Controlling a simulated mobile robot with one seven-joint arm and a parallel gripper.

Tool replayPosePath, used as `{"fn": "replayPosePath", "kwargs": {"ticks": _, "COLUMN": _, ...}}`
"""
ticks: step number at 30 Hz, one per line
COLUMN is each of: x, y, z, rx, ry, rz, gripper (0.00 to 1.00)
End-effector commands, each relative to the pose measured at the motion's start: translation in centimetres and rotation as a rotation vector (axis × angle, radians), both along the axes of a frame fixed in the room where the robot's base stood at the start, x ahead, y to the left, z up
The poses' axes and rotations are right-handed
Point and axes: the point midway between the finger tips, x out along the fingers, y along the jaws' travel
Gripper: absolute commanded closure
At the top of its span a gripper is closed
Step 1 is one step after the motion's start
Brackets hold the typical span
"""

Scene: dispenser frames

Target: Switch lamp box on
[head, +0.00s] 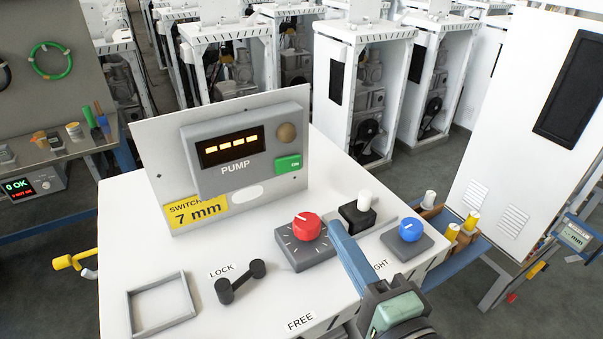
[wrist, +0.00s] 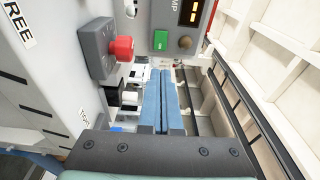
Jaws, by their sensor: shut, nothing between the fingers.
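No box in view reads "lamp". A grey box marked PUMP (head: 222,181) stands on the upright panel, with a lit amber display, a dull brown round lamp (head: 286,133) and a green ON button (head: 289,164). On the bench top, a black switch block with a white knob (head: 365,197) stands between a red dial (head: 306,226) and a blue dial (head: 411,230). A label ending in "GHT" is partly hidden by my arm. My gripper (head: 337,226) is shut and empty, its blue fingers in front of the black block, right of the red dial; they also show in the wrist view (wrist: 160,75).
A black LOCK lever (head: 240,283) and an empty grey frame (head: 162,305) are on the left of the white bench top. A blue tray with white and yellow pegs (head: 452,232) hangs at the right edge. White cabinets stand behind; a tall white cabinet is at right.

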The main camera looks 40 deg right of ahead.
Motion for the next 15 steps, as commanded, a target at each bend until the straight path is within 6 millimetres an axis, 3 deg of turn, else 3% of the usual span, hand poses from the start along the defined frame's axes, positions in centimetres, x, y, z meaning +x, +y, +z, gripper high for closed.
{"fn": "replayPosePath", "kwargs": {"ticks": 12, "x": 2.3, "y": -0.9, "z": -0.3, "rx": -0.003, "ry": -0.006, "rz": 0.0, "gripper": 1.0}}
{"fn": "replayPosePath", "kwargs": {"ticks": 15, "x": 4.6, "y": -1.8, "z": 0.4, "rx": 0.003, "ry": -0.002, "rz": 0.003, "gripper": 1.0}}
